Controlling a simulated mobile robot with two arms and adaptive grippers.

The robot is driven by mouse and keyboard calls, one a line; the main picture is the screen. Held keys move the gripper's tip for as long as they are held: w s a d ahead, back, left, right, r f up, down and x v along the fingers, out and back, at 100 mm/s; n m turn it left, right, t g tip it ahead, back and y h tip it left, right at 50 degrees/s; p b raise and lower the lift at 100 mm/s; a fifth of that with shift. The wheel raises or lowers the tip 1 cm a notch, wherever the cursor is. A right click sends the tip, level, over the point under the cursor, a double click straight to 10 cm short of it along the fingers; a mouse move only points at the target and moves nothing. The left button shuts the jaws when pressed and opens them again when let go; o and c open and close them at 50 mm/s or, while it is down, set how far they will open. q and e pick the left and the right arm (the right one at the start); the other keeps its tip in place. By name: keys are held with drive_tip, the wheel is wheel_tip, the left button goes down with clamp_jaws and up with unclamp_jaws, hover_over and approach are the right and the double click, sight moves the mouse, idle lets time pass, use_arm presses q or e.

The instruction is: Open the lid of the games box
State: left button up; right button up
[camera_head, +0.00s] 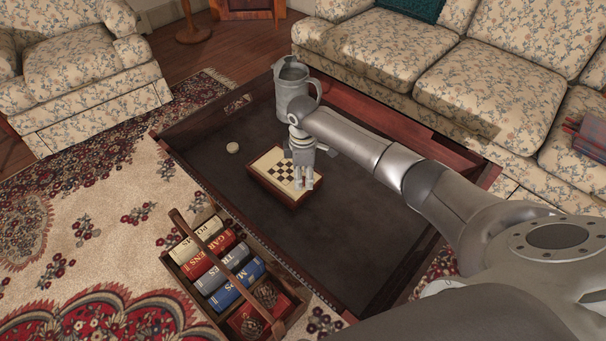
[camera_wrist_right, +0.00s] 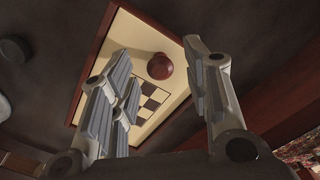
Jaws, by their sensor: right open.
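The games box (camera_head: 262,172) lies on the dark coffee table, with a cream lid carrying a checkerboard and a reddish-brown wooden side. Its lid lies flat and closed. My right gripper (camera_head: 304,184) is over the right part of the lid, pointing down. In the right wrist view the right gripper's fingers (camera_wrist_right: 165,95) are spread, with nothing between them that I can see held. A round red-brown knob (camera_wrist_right: 160,66) on the lid shows between the fingers there. Whether the fingers touch the lid I cannot tell. My left gripper is not in view.
A grey metal pitcher (camera_head: 291,84) stands on the table behind the box. A small round pale object (camera_head: 232,147) lies left of it. A wooden carrier (camera_head: 184,266) with books and pinecones stands at the table's front left. The table (camera_head: 340,240) is bare in front of the box.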

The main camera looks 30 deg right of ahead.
drive_tip(key=shift+c, duration=0.3)
clamp_jaws()
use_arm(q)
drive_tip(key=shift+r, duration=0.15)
use_arm(e)
drive_tip(key=shift+s, duration=0.1)
